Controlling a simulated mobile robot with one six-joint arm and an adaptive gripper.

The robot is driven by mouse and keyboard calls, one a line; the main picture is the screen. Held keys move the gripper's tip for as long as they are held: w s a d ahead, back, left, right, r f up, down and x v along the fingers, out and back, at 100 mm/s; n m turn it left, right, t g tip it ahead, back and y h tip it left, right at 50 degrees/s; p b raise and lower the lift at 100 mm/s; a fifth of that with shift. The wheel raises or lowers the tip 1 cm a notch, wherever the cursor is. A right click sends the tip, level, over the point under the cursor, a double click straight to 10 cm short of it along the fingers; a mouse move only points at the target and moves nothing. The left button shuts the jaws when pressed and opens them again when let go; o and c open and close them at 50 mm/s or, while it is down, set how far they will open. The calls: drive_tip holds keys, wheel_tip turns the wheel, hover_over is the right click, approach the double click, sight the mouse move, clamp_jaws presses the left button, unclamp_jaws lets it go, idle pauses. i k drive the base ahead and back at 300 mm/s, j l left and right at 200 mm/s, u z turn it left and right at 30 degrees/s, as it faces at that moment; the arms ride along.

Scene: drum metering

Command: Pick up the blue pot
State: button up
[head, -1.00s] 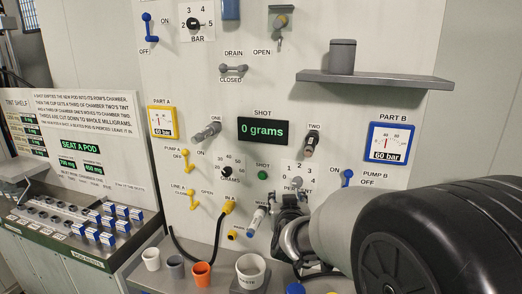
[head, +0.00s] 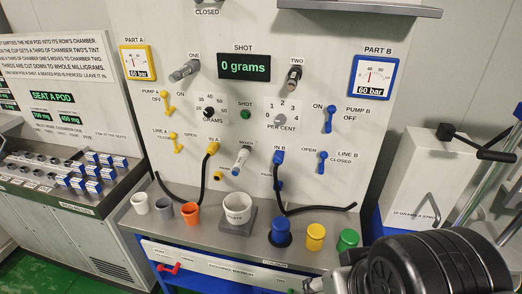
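The blue pot (head: 281,234) stands upright on the grey bench ledge in the head view, between the white waste cup and the yellow pot (head: 315,237). Its whole front shows, and nothing covers it. My arm enters from the lower right. Only a small part of my gripper (head: 314,285) shows at the bottom edge, below and in front of the blue pot and apart from it. Its fingers are mostly cut off by the frame, so I cannot tell whether they are open or shut.
A green pot (head: 347,240) stands right of the yellow one. The white waste cup (head: 238,208) stands on a grey square base. White, grey and orange (head: 191,214) cups stand further left. A black hose (head: 318,209) runs behind the pots. A white lever cabinet (head: 430,180) stands at right.

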sight(281, 224)
drive_tip(key=i+j+z, duration=0.25)
drive_tip(key=j, duration=0.35)
drive_tip(key=i+j+z, duration=0.3)
drive_tip(key=j, duration=0.35)
drive_tip(key=i+j+z, duration=0.1)
drive_tip(key=i+j, duration=0.15)
drive_tip(key=j, duration=0.1)
